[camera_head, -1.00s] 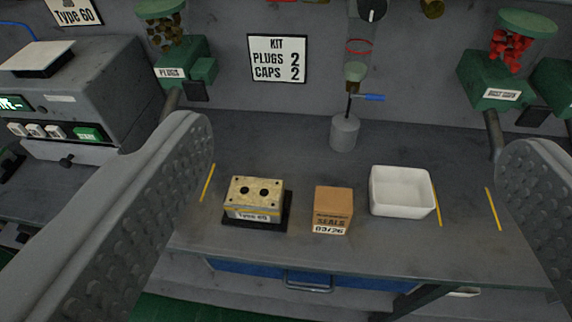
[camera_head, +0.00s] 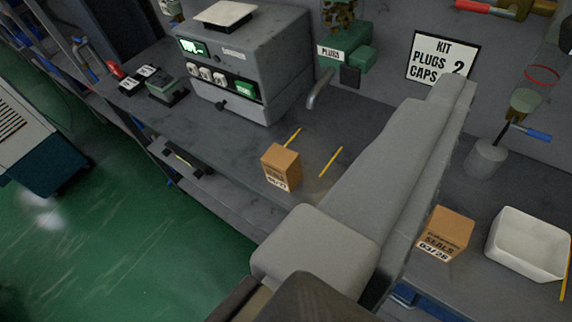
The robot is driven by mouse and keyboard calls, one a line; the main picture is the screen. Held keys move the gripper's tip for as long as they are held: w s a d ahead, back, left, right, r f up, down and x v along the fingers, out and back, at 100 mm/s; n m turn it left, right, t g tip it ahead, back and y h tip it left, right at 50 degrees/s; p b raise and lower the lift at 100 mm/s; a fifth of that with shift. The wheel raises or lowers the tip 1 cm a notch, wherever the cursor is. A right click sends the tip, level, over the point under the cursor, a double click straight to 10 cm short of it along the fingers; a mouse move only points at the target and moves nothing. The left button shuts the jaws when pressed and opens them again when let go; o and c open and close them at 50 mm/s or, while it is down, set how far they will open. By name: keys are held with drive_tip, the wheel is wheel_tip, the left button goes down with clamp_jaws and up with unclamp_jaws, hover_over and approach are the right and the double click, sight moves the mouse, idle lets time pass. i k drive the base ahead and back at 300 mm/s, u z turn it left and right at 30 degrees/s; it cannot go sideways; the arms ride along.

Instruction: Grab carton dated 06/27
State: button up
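A small brown carton (camera_head: 281,167) stands on the grey bench left of centre, beside yellow marks. Its label ends in what looks like "27"; the rest is too small to read surely. A second brown carton (camera_head: 445,234) at right reads "SEALS 03/26". One large grey finger of my gripper (camera_head: 452,92) crosses the view between the two cartons, its tip up and right. It appears apart from both cartons. The other finger is out of view, so the gap does not show. No object shows held.
A white tray (camera_head: 527,245) is right of the second carton. A grey machine (camera_head: 247,65) with a green display stands behind the left carton. A dispenser marked "PLUGS" (camera_head: 345,50) is on the wall. The bench's front edge drops to a green floor (camera_head: 120,230).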

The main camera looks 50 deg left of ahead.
sight(281, 167)
drive_tip(key=z, duration=2.1)
drive_tip(key=k, duration=1.2)
drive_tip(key=u, duration=2.15)
drive_tip(key=i, duration=0.5)
drive_tip(key=u, duration=0.05)
